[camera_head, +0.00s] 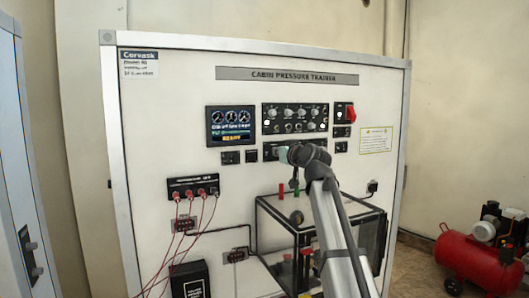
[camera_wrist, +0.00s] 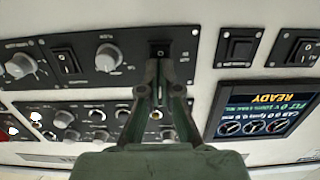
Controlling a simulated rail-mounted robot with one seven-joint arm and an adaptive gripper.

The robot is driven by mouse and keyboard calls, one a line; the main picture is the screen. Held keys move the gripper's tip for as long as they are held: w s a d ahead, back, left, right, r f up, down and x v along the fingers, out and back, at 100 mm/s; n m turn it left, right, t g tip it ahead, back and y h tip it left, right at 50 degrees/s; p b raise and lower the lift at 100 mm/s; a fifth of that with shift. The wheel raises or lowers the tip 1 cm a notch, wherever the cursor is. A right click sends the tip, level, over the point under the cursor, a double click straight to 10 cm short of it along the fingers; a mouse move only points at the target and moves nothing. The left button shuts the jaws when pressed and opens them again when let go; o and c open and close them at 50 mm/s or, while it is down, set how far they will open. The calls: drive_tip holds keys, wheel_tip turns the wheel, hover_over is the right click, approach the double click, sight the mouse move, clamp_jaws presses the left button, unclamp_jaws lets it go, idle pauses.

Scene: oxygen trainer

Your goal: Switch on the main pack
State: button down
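The trainer board (camera_head: 165,110) is upright and carries switch panels. A lower black panel (camera_wrist: 85,60) fills the upper left of the wrist view, which is upside down. It has round knobs, a rocker switch (camera_wrist: 66,61) and a small black switch (camera_wrist: 159,50) at its right end. My gripper (camera_wrist: 163,70) has its fingers drawn together, tips at or just in front of that small switch, with nothing held. Contact cannot be told. In the head view my gripper (camera_head: 284,155) covers part of this panel. The labels are too small to tell which switch is the main pack.
Two separate rocker switches (camera_wrist: 238,48) (camera_wrist: 303,50) and a lit display (camera_wrist: 262,112) reading READY are beside the panel. A framed clear box (camera_head: 270,215) and red leads (camera_head: 178,235) are below.

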drive_tip(key=shift+a+r, duration=0.1)
drive_tip(key=shift+r, duration=0.1)
drive_tip(key=b+v, duration=0.3)
drive_tip(key=v, duration=1.1)
drive_tip(key=shift+r+b, duration=0.15)
drive_tip(key=shift+b, duration=0.25)
